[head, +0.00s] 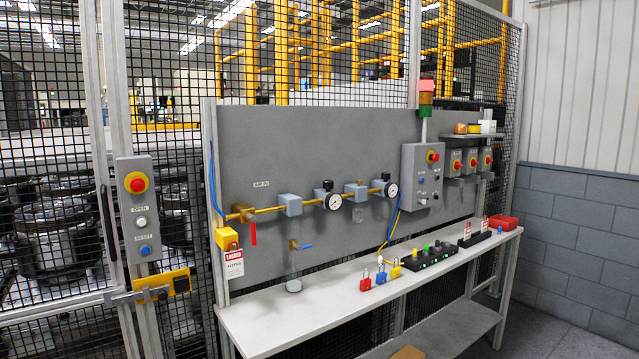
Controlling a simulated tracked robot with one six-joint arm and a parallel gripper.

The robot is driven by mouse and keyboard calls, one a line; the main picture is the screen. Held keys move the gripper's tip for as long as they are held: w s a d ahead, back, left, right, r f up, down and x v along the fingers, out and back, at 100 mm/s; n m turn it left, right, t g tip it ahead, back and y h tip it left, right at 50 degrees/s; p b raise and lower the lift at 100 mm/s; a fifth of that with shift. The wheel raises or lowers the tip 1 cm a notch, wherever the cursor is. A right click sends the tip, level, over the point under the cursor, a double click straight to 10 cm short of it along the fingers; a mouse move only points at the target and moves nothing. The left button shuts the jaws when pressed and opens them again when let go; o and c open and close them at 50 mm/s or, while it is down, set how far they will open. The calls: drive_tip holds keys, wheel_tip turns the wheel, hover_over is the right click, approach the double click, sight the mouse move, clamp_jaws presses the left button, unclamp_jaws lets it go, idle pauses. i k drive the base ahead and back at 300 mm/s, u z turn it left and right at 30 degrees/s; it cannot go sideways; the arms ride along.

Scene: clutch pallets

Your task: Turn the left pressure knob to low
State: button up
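A brass air line runs along the grey panel (285,150), with two round white pressure gauges on it. The left gauge (333,202) hangs below a small black knob (327,185), which looks like the left pressure knob. Its setting is too small to read. The right gauge (391,190) hangs below a similar black knob (386,176). A red lever (253,233) hangs down at the left end of the line. My gripper is not in view.
A white bench (290,318) runs below the panel, with red, blue and yellow padlocks (381,274) and a black tray (428,259) on it. A grey control box (422,180) is right of the gauges. A button post (137,210) and mesh fence stand left.

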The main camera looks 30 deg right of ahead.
sight(327, 185)
drive_tip(key=i, duration=0.9)
drive_tip(key=z, duration=0.05)
